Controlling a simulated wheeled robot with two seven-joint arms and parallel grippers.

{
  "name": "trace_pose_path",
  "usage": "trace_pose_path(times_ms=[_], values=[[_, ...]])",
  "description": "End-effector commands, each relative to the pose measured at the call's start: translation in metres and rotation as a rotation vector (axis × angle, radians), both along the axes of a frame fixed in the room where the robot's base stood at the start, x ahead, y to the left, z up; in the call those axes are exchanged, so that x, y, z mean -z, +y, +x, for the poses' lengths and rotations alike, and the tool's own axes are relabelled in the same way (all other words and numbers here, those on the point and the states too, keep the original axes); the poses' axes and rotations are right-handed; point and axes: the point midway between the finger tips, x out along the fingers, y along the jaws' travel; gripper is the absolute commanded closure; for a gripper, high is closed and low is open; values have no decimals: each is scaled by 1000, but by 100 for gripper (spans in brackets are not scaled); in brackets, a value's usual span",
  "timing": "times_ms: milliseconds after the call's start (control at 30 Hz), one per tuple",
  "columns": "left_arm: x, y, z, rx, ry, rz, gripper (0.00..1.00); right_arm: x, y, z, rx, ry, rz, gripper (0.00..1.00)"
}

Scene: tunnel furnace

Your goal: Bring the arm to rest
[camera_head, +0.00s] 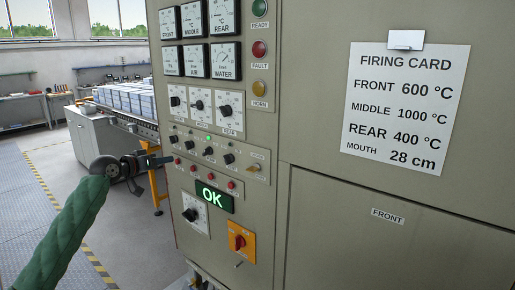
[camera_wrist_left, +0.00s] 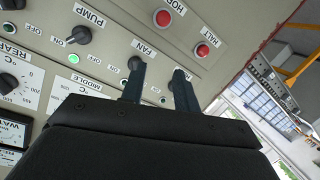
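My left arm, in a green sleeve, comes in from the lower left in the head view. Its gripper (camera_head: 164,160) is at the left edge of the grey control cabinet (camera_head: 340,222), near the row of small switches. In the left wrist view the two dark fingers (camera_wrist_left: 158,78) stand apart with a gap between them and nothing held. The fan switch (camera_wrist_left: 135,63) shows just beyond one finger; whether they touch cannot be told. The pump switch (camera_wrist_left: 82,36) is farther left, with a lit green lamp (camera_wrist_left: 73,58) near it. My right gripper is not in view.
The cabinet carries gauges (camera_head: 195,59), a green OK display (camera_head: 214,197), an orange-plated red rotary switch (camera_head: 241,242) and a firing card (camera_head: 404,108). A roller table with stacked pale blocks (camera_head: 126,98) stands behind the gripper. Open floor (camera_head: 25,195) lies at the left.

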Motion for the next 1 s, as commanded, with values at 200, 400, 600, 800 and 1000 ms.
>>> trace_pose_path(times_ms=[200, 400, 600, 800, 1000], values=[[14, 13, 0, -88, -11, 264, 69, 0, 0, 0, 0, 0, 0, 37], [48, 10, -3, -162, 12, 450, 69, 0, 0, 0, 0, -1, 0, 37], [126, -1, -22, -220, 93, 599, 69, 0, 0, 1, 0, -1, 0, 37], [223, -20, -59, -250, 205, 699, 69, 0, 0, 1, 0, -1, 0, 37], [318, -41, -111, -257, 322, 758, 69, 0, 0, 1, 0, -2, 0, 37]])
